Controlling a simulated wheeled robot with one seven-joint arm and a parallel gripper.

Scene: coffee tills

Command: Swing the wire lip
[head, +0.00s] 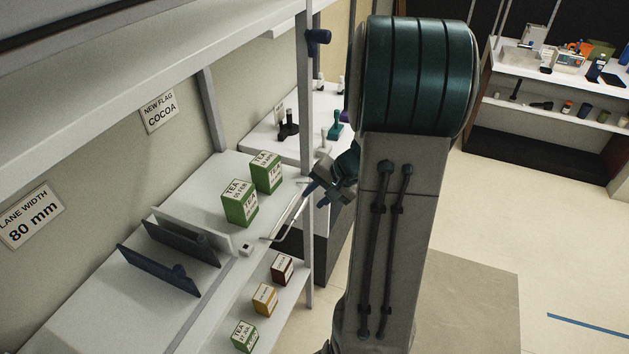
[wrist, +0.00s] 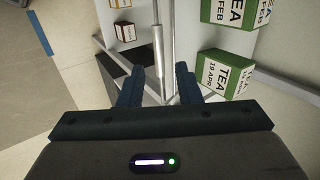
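The wire lip (head: 292,220) is a thin pale rod along the front edge of the upper shelf, beside two green tea boxes. In the head view it slants from the shelf edge up to my gripper (head: 313,187). In the wrist view, my gripper (wrist: 159,85) has its two dark blue fingers apart. A pale rod, seemingly the wire lip (wrist: 157,45), runs between them with gaps on both sides. The front tea box (head: 240,203) and the rear tea box (head: 266,171) stand upright behind the wire. The front finger contact is not clear in the head view.
A grey upright post (head: 308,130) stands close to my gripper. Blue lane dividers (head: 160,270) stand on the left of the shelf. A lower shelf holds a cocoa box (head: 282,269), a yellow box (head: 264,299) and a tea box (head: 244,336). Open floor lies right.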

